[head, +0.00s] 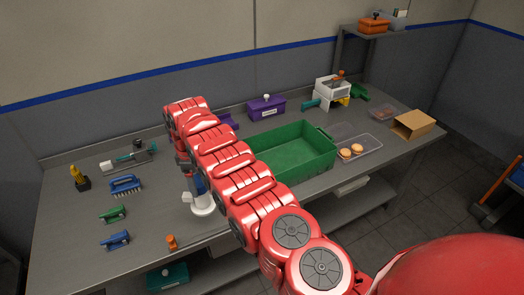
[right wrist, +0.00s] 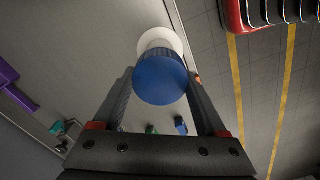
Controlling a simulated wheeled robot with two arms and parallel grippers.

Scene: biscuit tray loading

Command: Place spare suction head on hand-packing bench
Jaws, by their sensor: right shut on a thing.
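My right gripper (head: 197,185) is over the front left part of the grey bench (head: 70,215). It is shut on a round piece with a blue top and a wide white base, which I take for the spare suction head (head: 204,206). In the right wrist view the blue disc (right wrist: 160,80) sits between the fingers of the gripper (right wrist: 163,95), with the white base beyond it. The white base is at or just above the bench top, near the front edge; I cannot tell whether it touches. My arm hides part of the bench. My left gripper is not in view.
A green crate (head: 333,151) stands right of my arm. A clear tray with biscuits (head: 372,142) and a cardboard box (head: 425,128) are farther right. A purple box (head: 253,110) is behind. Brushes (head: 125,183) and a small orange item (head: 172,242) lie left, with bare bench between.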

